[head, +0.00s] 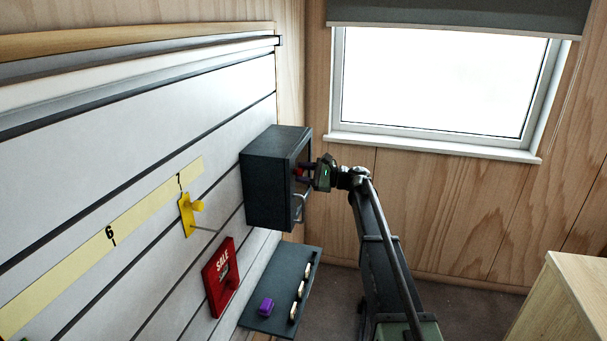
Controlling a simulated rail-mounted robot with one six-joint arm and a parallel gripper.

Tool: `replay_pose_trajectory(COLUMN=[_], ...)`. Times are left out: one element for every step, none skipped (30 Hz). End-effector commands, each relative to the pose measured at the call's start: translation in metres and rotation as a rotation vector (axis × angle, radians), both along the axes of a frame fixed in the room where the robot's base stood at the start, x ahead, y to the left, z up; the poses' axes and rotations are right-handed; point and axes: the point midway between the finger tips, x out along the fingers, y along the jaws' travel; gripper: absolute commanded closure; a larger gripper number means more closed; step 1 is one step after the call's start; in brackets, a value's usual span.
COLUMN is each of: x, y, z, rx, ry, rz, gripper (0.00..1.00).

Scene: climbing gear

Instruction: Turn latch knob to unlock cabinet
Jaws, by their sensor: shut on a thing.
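The dark cabinet (268,180) is mounted on the white slatted wall, its door side facing right. A light metal handle (299,207) shows on that side. A small red latch knob (299,172) shows at the upper part of the door. My gripper (307,172) reaches in from the right and is shut on the knob. The fingers partly hide the knob, and its turn angle is too small to tell. The door looks closed.
A dark shelf (272,311) below the cabinet holds a purple item (265,306) and several carabiner-like pieces. A red SALE sign (221,277) and a yellow hook (188,214) stick out from the wall at left. A wooden cabinet (565,300) stands at lower right.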

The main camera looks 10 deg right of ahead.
Motion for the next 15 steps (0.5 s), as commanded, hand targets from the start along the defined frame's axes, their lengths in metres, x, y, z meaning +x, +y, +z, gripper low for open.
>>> replay_pose_trajectory(x=[-0.0001,-0.0001,-0.0001,0.0,-0.0001,-0.0001,-0.0001,-0.0001,-0.0001,-0.0001,-0.0001,-0.0001,-0.0001,-0.0001,-0.0001], y=[-0.0001,-0.0001,-0.0001,-0.0001,-0.0001,-0.0001,-0.0001,-0.0001,-0.0001,-0.0001,-0.0001,-0.0001,-0.0001,-0.0001,-0.0001], z=[-0.0001,-0.0001,-0.0001,-0.0001,-0.0001,-0.0001,-0.0001,-0.0001,-0.0001,-0.0001,-0.0001,-0.0001,-0.0001,-0.0001,-0.0001], rx=[-0.018,-0.03,-0.046,-0.059,-0.071,-0.087,-0.099,-0.111,-0.128,-0.14,-0.152,-0.168,-0.18,-0.192,-0.207], ry=[-0.038,-0.063,-0.098,-0.124,-0.149,-0.183,-0.21,-0.235,-0.269,-0.295,-0.321,-0.355,-0.379,-0.404,-0.436], rz=[0.0,0.0,0.0,0.0,0.0,0.0,0.0,0.0,0.0,0.0,0.0,0.0,0.0,0.0,0.0], gripper=[0.86,0.86,0.86,0.86,0.86,0.86,0.86,0.86,0.86,0.86,0.86,0.86,0.86,0.86,0.86])
